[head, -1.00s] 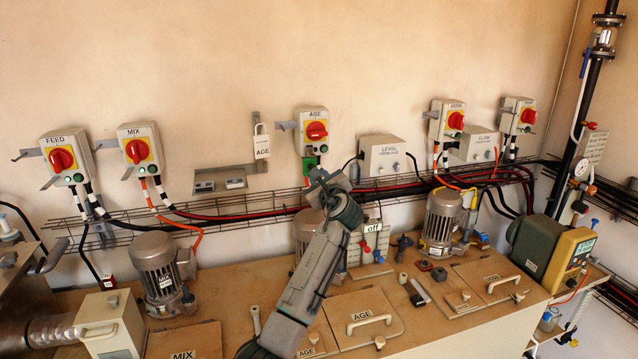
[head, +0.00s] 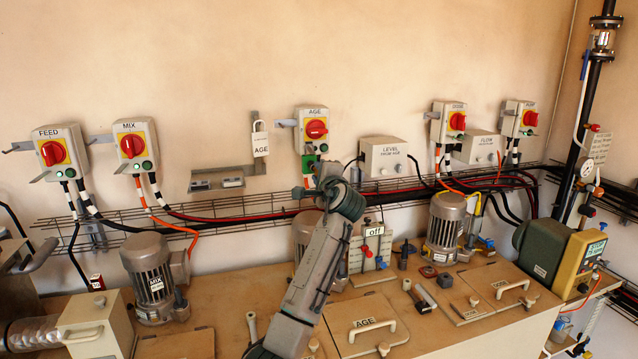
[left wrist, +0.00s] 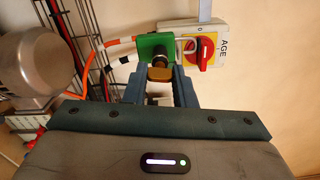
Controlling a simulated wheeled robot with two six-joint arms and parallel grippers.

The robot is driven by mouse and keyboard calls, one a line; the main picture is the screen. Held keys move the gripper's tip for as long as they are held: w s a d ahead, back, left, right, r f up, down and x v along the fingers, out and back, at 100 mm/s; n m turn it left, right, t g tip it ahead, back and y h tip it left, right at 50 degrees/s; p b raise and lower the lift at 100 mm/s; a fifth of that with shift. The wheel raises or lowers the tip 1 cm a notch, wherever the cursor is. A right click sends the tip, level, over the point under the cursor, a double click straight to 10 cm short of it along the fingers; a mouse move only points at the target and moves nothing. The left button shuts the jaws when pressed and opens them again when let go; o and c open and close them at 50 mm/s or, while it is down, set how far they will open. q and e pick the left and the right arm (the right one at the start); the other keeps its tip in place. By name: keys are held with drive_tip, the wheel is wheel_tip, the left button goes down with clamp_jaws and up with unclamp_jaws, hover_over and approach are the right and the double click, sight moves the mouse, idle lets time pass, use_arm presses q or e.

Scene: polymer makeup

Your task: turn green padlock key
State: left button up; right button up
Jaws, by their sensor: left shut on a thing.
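The green padlock (head: 309,163) hangs below the grey AGE switch box (head: 303,133) with its red handle (head: 316,129) on the wall. In the left wrist view, the green padlock (left wrist: 156,43) hangs by its shackle beside the AGE box's red handle (left wrist: 203,50). A brass-brown key (left wrist: 160,73) sits at the padlock's dark round keyway. My left gripper (left wrist: 160,85) has its blue fingers shut on the key's head. In the head view my left gripper (head: 308,192) is just below the padlock, partly hidden by its own wrist. My right gripper is in neither view.
A wire cable tray (head: 250,205) with black and red cables runs along the wall behind my arm. A grey motor (head: 148,268) stands at left on the bench, another (head: 446,222) at right. The LEVEL box (head: 384,158) is right of the padlock.

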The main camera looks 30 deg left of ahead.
use_arm(q)
drive_tip(key=shift+f+n+b, duration=0.15)
drive_tip(key=shift+n+b, duration=0.6)
drive_tip(key=shift+n, duration=0.25)
drive_tip(key=o, duration=1)
drive_tip(key=b+v, duration=0.4)
drive_tip(key=v, duration=0.6)
drive_tip(key=shift+s+d, duration=0.25)
drive_tip(key=shift+d, duration=0.05)
